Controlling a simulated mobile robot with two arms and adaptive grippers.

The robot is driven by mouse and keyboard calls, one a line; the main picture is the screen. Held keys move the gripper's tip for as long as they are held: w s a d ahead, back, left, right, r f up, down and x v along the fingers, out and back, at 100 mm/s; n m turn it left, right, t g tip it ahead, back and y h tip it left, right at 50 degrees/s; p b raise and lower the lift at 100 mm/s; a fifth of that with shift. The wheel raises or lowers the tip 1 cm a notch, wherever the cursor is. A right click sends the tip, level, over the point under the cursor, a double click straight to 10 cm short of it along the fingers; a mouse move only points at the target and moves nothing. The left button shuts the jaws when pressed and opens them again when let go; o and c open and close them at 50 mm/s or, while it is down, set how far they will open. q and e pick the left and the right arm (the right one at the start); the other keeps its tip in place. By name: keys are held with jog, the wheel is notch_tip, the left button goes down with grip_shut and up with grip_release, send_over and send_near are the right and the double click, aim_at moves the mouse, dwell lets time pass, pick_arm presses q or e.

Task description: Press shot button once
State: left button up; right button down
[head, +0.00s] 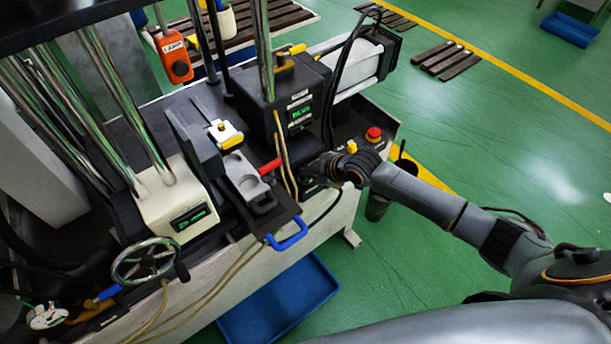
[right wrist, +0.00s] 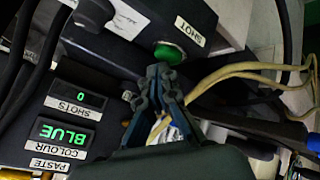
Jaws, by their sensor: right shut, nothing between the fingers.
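The green shot button (right wrist: 170,53) shows in the right wrist view on a dark panel, beside a white label reading SHOT. My right gripper (right wrist: 160,75) is shut and empty, its fingertips just below the button in the picture; whether they touch it I cannot tell. In the head view my right gripper (head: 312,170) is at the front of the machine, and it hides the button. Below the label, the shots display (right wrist: 80,97) reads 0 and the colour display (right wrist: 64,136) reads BLUE. My left gripper is not in view.
A red button (head: 374,134) and a yellow one (head: 351,147) stand on the machine's right end. A blue handle (head: 287,236) juts out in front, near beige hoses (right wrist: 240,72). A blue tray (head: 280,305) lies on the floor. The green floor at right is mostly clear.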

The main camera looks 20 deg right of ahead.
jog(key=shift+f, duration=0.15)
jog(key=shift+f+b, duration=0.3)
dwell(0.3)
jog(key=shift+s, duration=0.1)
jog(key=shift+r+p, duration=0.3)
jog(key=shift+p, duration=0.05)
notch_tip(320, 180, up, 6)
jog(key=p, duration=0.5)
jog(key=shift+r, duration=0.1)
dwell(0.5)
